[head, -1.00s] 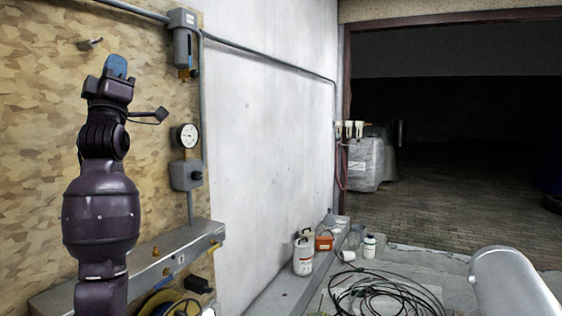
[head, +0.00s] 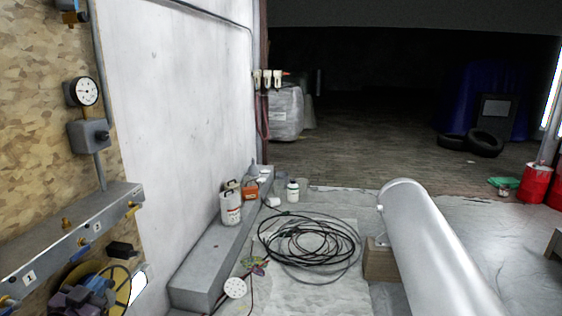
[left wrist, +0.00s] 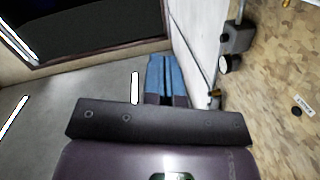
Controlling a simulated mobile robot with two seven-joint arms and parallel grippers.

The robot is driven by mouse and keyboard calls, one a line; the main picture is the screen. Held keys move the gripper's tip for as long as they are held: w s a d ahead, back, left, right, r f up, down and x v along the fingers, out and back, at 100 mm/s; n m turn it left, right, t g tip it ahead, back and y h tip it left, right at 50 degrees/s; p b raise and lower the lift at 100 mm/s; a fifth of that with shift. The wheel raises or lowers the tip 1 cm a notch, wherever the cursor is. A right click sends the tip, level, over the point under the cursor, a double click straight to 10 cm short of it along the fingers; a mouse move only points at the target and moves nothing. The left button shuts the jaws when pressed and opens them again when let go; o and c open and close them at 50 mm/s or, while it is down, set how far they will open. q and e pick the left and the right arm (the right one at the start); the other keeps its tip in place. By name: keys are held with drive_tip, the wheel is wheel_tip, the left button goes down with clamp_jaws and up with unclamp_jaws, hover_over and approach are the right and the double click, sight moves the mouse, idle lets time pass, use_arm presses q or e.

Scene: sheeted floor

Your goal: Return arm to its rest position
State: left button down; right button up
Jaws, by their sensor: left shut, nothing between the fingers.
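My left gripper (head: 98,286) is low at the bottom left of the head view, in front of the yellow reel below the grey shelf. Only a dark purple part and its blue fingers show there. In the left wrist view its two blue fingers (left wrist: 166,76) lie side by side, closed, with nothing held between them. The rest of my left arm is below the head picture. My right gripper is in neither view.
A grey shelf (head: 70,240) with valves juts from the camouflage-patterned board, below a pressure gauge (head: 86,91). A yellow reel (head: 122,284) hangs under it. A grey ledge (head: 205,262), coiled black cable (head: 310,240) and large silver cylinder (head: 425,235) stand beyond. Sheeted floor lies open at right.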

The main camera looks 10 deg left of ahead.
use_arm(q)
drive_tip(key=s+d+f+m+g+h, duration=0.1)
drive_tip(key=s+d+f+m+g, duration=0.15)
drive_tip(key=s+f, duration=0.8)
drive_tip(key=s+d+f+m+g, duration=0.1)
drive_tip(key=s+d+f+g, duration=0.3)
drive_tip(key=s+f, duration=0.65)
drive_tip(key=d+f+n, duration=0.1)
drive_tip(key=d+n, duration=0.4)
drive_tip(key=d, duration=0.6)
drive_tip(key=shift+w+d+f+t, duration=0.2)
drive_tip(key=shift+t, duration=0.15)
